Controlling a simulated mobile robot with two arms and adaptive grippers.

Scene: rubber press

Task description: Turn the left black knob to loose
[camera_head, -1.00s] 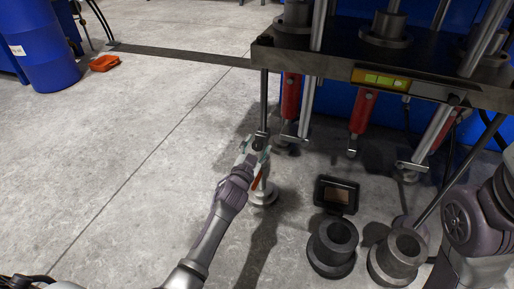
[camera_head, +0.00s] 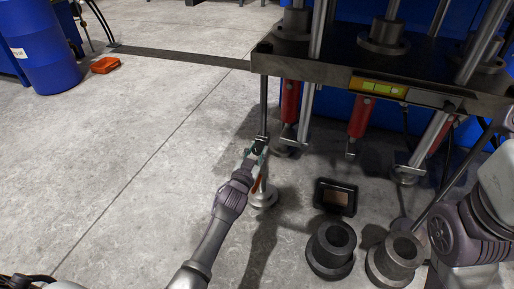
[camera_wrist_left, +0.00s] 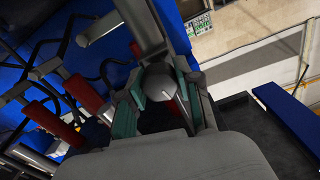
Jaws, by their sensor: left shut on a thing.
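The left black knob (camera_wrist_left: 158,82) shows in the left wrist view as a dark rounded shape between the fingers, below a metal rod. In the head view it is small and mostly hidden by my gripper at the lower end of the thin vertical rod (camera_head: 263,105). My left gripper (camera_head: 255,152) is at that rod end, and its green-padded fingers also show in the left wrist view (camera_wrist_left: 152,105), on either side of the knob. It is shut on the knob. My right arm shows at the right edge of the head view, but its gripper is not in view.
The press plate (camera_head: 300,68) overhangs the area, with red cylinders (camera_head: 290,100) and metal rods below it. A small black box (camera_head: 335,197) and two dark flanged cylinders (camera_head: 331,249) stand to the right. Open concrete floor lies to the left, with a blue barrel (camera_head: 42,50) far off.

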